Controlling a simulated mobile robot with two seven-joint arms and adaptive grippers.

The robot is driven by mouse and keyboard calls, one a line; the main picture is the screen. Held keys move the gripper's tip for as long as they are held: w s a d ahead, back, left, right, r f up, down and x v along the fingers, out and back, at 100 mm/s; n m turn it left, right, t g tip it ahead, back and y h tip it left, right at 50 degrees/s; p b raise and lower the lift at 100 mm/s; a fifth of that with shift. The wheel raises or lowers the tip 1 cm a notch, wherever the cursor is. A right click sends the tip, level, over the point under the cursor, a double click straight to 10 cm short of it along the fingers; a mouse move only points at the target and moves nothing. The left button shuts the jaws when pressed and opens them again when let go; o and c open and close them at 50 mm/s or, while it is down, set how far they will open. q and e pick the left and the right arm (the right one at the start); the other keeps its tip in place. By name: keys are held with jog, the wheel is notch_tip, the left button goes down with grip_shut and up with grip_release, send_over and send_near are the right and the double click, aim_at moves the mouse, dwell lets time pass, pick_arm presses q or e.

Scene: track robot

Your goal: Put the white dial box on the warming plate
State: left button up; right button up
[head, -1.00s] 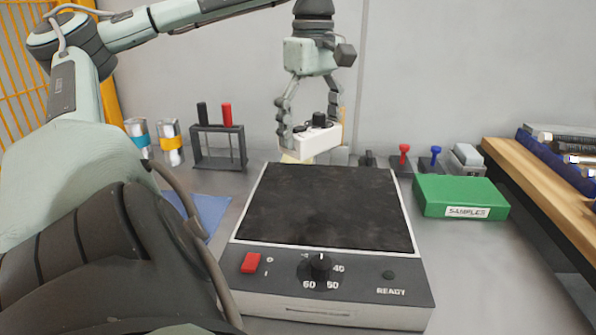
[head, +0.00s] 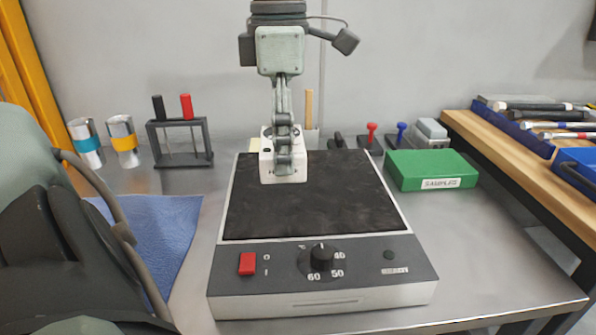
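The white dial box (head: 268,168) is at the back left part of the warming plate (head: 330,205), against its black top in the picture. I cannot tell whether it rests on the plate or hangs just above it. My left gripper (head: 284,160) points down from above and is seen edge-on, with its fingers around the box; they hide the middle of it. The plate's front has a red switch (head: 247,264) and a black knob (head: 322,254). My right gripper is not in view.
A green samples box (head: 430,168) stands right of the plate. A rack (head: 180,145) with a black and a red handle and two banded cylinders (head: 122,140) stand at the back left. A blue mat (head: 160,230) lies left. The bench front right is clear.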

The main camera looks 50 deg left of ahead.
pick_arm(q)
jog(key=w+a+f, duration=0.1)
jog(key=w, duration=0.1)
jog(key=w+a+f, duration=0.4)
jog(key=shift+w+a+p, duration=0.15)
jog(key=shift+w+p, duration=0.05)
jog(key=shift+p, duration=0.2)
jog(key=shift+w+a+f, duration=0.15)
notch_tip(320, 180, down, 4)
jog(key=shift+r, duration=0.1)
jog(key=shift+f, duration=0.2)
jog(key=o, duration=0.9)
jog(key=shift+o, duration=1.1)
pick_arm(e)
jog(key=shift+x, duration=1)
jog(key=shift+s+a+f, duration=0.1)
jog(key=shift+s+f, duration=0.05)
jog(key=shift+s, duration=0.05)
